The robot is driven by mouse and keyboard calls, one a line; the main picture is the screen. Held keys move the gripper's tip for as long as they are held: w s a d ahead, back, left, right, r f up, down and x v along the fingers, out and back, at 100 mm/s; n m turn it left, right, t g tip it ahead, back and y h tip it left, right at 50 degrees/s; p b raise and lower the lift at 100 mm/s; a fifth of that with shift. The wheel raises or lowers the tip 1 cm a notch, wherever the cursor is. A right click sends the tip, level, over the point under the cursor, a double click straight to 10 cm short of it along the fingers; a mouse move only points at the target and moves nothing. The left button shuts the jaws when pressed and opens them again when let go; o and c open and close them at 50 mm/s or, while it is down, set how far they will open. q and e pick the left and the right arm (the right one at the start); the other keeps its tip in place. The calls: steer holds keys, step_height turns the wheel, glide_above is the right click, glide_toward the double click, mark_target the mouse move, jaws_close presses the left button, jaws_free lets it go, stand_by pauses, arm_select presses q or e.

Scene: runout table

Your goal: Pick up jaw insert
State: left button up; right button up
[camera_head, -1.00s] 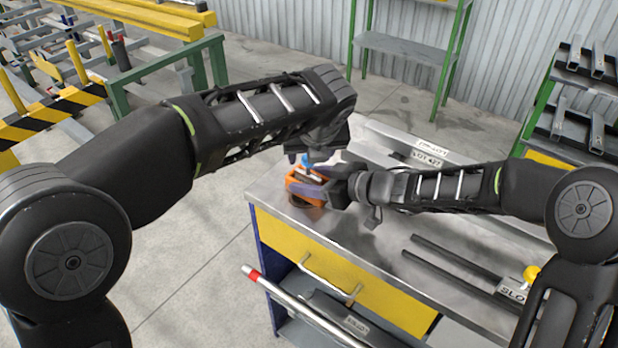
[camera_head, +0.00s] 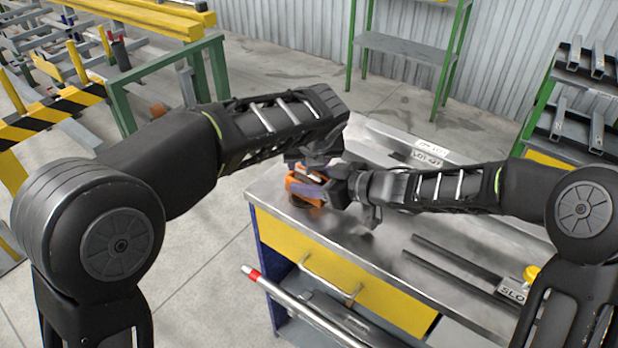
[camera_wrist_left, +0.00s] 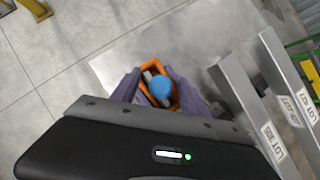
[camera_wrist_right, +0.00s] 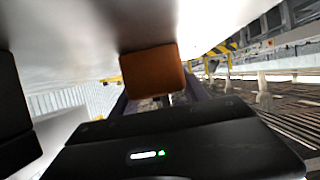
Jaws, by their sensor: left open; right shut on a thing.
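A small orange holder (camera_head: 293,187) is at the near left corner of the metal table. Its open top shows in the left wrist view (camera_wrist_left: 149,104), with a blue round-topped piece (camera_wrist_left: 161,87) and grey metal pieces (camera_wrist_left: 147,76) inside. I cannot tell which is the jaw insert. My right gripper (camera_head: 318,192) is shut on the orange holder from the right; the holder's side shows between its fingers in the right wrist view (camera_wrist_right: 152,72). My left gripper (camera_wrist_left: 160,92) is open above the holder, fingers either side of the blue piece. Its fingertips are largely hidden in the head view.
The metal table (camera_head: 375,250) has a yellow drawer (camera_head: 340,285) below. Two dark bars (camera_head: 455,262) lie at its right. Labelled metal channels (camera_wrist_left: 250,105) lie along the back. A green-framed rack (camera_head: 165,85) stands beyond at left. The table's front middle is clear.

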arm_select(q)
steer(key=shift+c, duration=0.5)
jaws_close()
steer(key=shift+r, duration=0.1)
stand_by(0.9)
